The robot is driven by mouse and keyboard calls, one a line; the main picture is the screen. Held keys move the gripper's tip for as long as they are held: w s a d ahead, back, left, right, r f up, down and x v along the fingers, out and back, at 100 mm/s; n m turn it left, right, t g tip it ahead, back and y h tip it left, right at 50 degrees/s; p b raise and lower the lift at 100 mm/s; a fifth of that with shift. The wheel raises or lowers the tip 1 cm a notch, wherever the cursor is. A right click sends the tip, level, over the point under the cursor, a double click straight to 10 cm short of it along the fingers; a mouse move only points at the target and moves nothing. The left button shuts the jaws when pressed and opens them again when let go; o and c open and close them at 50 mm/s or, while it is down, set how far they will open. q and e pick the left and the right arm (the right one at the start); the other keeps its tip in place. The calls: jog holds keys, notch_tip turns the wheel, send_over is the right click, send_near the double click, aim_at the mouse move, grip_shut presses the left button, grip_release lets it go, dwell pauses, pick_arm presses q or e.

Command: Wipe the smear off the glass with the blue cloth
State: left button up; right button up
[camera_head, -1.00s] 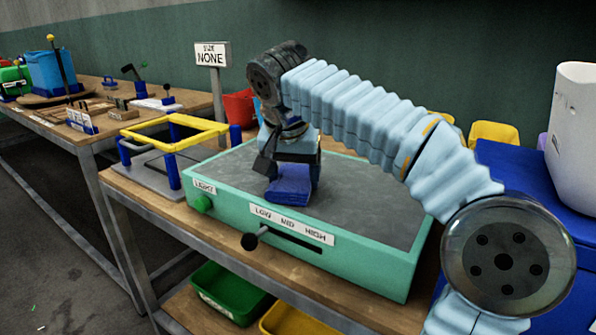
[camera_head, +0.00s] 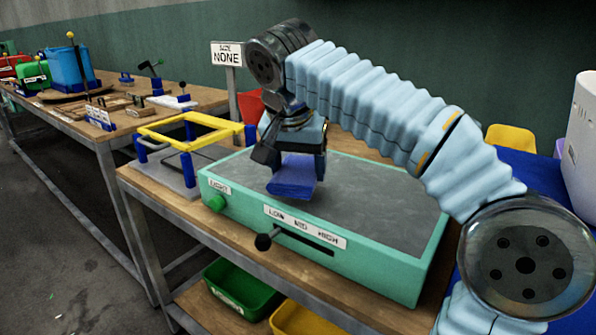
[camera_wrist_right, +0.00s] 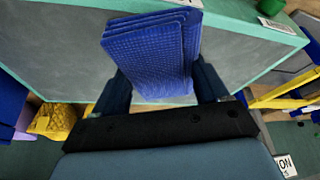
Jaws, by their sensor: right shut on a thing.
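My right gripper (camera_head: 290,160) is shut on the folded blue cloth (camera_head: 293,179), over the left part of the grey glass (camera_head: 375,200) on top of the green light box (camera_head: 380,272). In the right wrist view the cloth (camera_wrist_right: 150,55) sticks out between the two fingers of the right gripper (camera_wrist_right: 165,85), with the glass (camera_wrist_right: 60,50) behind it. I cannot tell whether the cloth touches the glass. No smear can be made out on the visible glass; the part behind the cloth and gripper is hidden. My left gripper is not in view.
A yellow frame on blue posts (camera_head: 190,130) stands close on the left. A sign reading NONE (camera_head: 227,54) stands behind. Green (camera_head: 240,288) and yellow (camera_head: 298,318) bins sit below.

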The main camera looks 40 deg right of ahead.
jog(key=shift+r, duration=1.1)
jog(key=shift+r, duration=1.5)
